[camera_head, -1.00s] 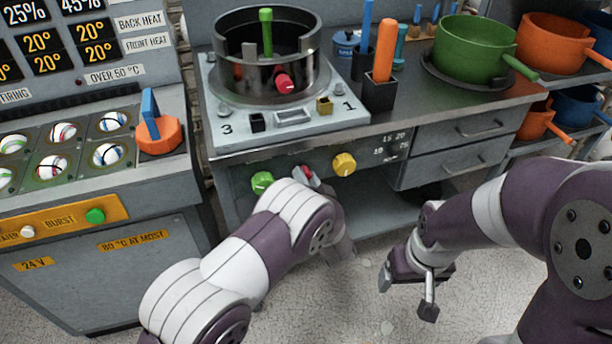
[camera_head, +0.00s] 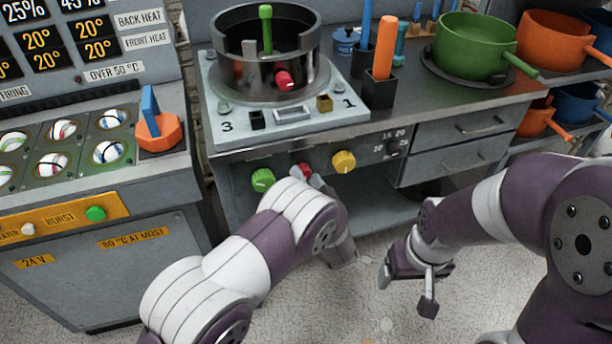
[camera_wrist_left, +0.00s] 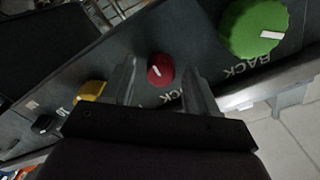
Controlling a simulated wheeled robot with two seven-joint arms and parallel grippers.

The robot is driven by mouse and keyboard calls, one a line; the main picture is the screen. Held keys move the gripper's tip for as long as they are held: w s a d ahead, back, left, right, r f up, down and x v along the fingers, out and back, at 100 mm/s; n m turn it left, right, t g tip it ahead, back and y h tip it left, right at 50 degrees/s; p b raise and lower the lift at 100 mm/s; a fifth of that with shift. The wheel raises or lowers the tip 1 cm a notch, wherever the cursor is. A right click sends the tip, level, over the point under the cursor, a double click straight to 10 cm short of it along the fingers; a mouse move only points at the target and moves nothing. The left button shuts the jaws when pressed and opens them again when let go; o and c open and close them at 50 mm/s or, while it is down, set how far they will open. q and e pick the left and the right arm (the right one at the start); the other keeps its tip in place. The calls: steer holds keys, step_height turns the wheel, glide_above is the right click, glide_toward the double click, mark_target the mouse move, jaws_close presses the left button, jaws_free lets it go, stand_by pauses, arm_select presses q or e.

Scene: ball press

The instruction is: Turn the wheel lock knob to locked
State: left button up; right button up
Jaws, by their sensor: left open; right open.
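The red knob (camera_head: 301,171) sits on the front panel under the press, between a green knob (camera_head: 263,180) and a yellow knob (camera_head: 344,162). My left gripper partly hides it in the head view. In the left wrist view the red knob (camera_wrist_left: 160,70) has a short white mark, tilted. Part of a label ending in "OCK" shows beside it. My left gripper (camera_wrist_left: 160,88) is open, with one finger on each side of the red knob; I cannot tell whether they touch it. My right gripper (camera_head: 407,286) is open and empty, low in front of the drawers.
The press (camera_head: 267,60) stands on the worktop above the panel. A heater cabinet (camera_head: 110,265) is at the left. Drawers (camera_head: 463,128) and a green pot (camera_head: 470,48) are at the right. The floor between my arms is clear.

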arm_select(q)
steer(key=v, duration=1.1)
steer(key=shift+s, duration=0.3)
steer(key=shift+d+r, duration=0.1)
